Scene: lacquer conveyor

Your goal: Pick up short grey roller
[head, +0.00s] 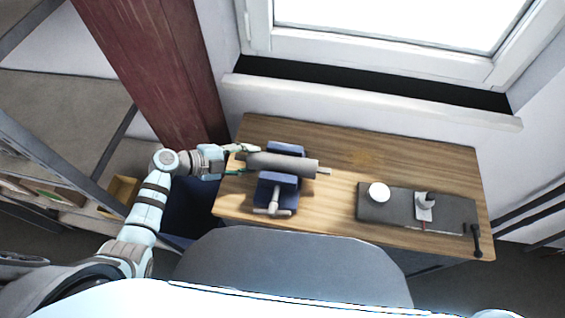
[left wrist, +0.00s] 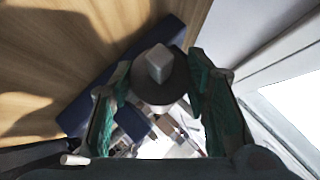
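The grey roller (head: 290,162) lies across the blue vise (head: 277,190) at the left of the wooden table, with a thin shaft showing at its right end. My left gripper (head: 243,160) is at the roller's left end, one finger on each side, and looks open. In the left wrist view, the roller's dark end face with a pale shaft stub (left wrist: 158,64) sits between the two green-padded fingers (left wrist: 158,100). The gaps look narrow, and I cannot tell whether either pad touches. My right gripper is out of view.
A dark grey mat (head: 392,212) on the table's right carries a white round piece (head: 378,192) and a small white stand (head: 425,205). A black handle (head: 477,240) is at the right edge. A dark blue bin (head: 190,205) stands left of the table (head: 345,160).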

